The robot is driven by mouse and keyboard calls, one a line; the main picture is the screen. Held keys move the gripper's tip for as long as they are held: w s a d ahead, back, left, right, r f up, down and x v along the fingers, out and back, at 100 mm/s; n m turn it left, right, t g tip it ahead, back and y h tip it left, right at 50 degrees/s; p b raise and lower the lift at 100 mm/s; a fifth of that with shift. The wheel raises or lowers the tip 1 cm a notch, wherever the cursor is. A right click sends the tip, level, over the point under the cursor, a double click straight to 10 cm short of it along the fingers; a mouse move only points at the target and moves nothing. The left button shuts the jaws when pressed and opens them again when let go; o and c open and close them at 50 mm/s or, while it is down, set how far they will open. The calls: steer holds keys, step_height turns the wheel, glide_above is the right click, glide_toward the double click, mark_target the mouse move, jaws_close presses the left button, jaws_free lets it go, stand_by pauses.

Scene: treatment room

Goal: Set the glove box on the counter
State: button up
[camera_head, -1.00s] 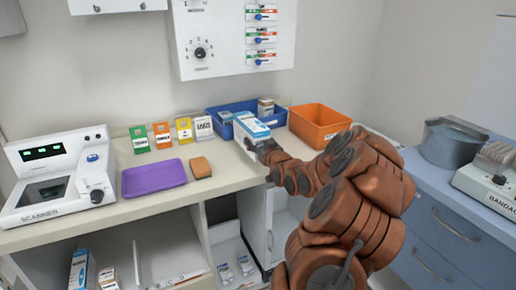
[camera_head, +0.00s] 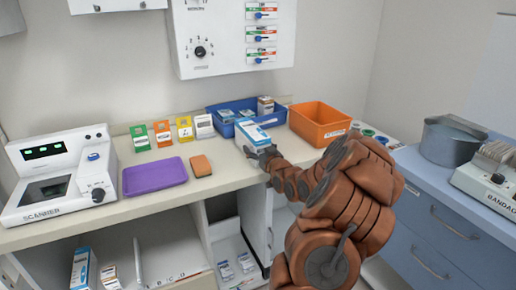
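The white and blue glove box (camera_head: 252,134) is at the counter's back middle, in front of the blue bin. My gripper (camera_head: 263,152) is at its near end and appears closed around it. The fingers are small in view and partly hidden by the box and my wrist. The box looks roughly level, at or just above the counter (camera_head: 225,172). Whether its underside touches the counter is hard to tell.
A blue bin (camera_head: 274,119) and an orange bin (camera_head: 320,123) stand behind. A purple tray (camera_head: 154,175), a brown sponge (camera_head: 201,166), several small cartons and a scanner (camera_head: 58,175) are left. Another blue and white box (camera_head: 83,268) stands on the lower shelf.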

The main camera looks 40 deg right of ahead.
steer(key=shift+o, duration=0.5)
steer(key=shift+s+a, duration=0.15)
steer(key=shift+s, duration=0.45)
steer(key=b+v, duration=0.2)
steer(key=v, duration=0.8)
steer(key=shift+s+a, duration=0.2)
steer(key=shift+s, duration=0.1)
steer(key=shift+a, duration=0.1)
